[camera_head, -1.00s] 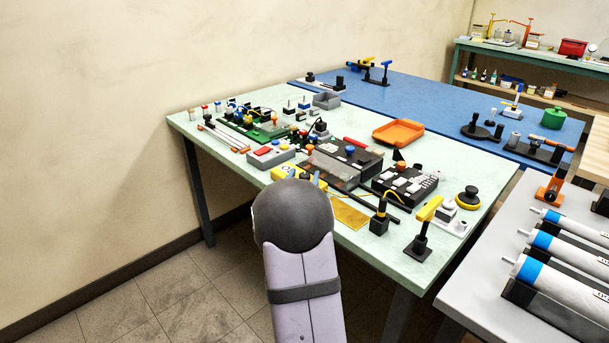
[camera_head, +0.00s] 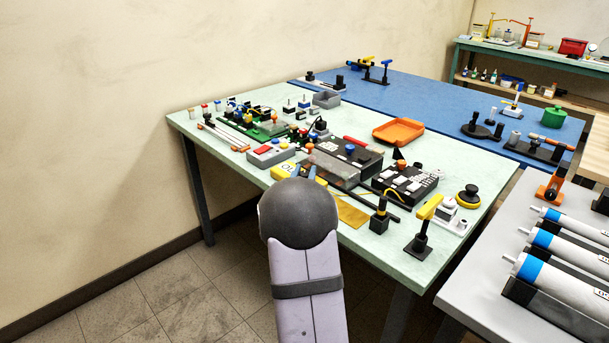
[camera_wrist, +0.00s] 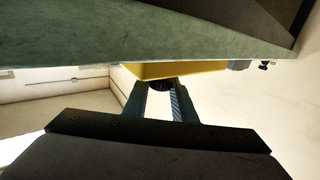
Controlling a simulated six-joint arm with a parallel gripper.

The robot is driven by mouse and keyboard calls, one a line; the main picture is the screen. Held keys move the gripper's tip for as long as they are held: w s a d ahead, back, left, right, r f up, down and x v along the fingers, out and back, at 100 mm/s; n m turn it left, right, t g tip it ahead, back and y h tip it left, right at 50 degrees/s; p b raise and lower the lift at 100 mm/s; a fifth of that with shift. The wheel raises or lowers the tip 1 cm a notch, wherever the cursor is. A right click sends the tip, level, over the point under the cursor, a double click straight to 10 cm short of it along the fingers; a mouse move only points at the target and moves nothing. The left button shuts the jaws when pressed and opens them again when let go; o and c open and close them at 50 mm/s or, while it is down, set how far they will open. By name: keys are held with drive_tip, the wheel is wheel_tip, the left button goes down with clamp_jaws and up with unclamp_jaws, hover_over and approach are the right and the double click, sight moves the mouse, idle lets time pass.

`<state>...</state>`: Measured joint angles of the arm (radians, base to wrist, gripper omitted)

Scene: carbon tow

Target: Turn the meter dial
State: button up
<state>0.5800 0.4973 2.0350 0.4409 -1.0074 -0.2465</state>
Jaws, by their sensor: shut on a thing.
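The yellow meter (camera_head: 284,172) lies at the near left edge of the pale green table in the head view, partly hidden behind my arm. Dark marks show on its face. In the wrist view its yellow body (camera_wrist: 190,69) shows just past the table edge. The dark dial (camera_wrist: 160,85) sits under it, between the tips of my gripper (camera_wrist: 160,92). The two fingers are shut on the dial from either side. In the head view the dial is hidden and the fingers show only in small part.
The pale green table (camera_head: 385,242) is crowded with devices. A clear-covered box (camera_head: 335,168) and a black keypad unit (camera_head: 404,182) stand right of the meter. A yellow-topped stand (camera_head: 424,222) is at the near right. The floor left of my arm is free.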

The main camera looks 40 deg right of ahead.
drive_tip(key=shift+d+n+t+y+b, duration=0.1)
drive_tip(key=shift+n+t+y+b, duration=0.6)
drive_tip(key=shift+t+b, duration=0.15)
drive_tip(key=shift+r+n+t+y+b, duration=0.1)
drive_tip(key=shift+n+t+y+b, duration=0.4)
drive_tip(key=shift+t+y+b, duration=0.1)
drive_tip(key=o, duration=1)
drive_tip(key=shift+o, duration=0.2)
drive_tip(key=shift+v, duration=3.7)
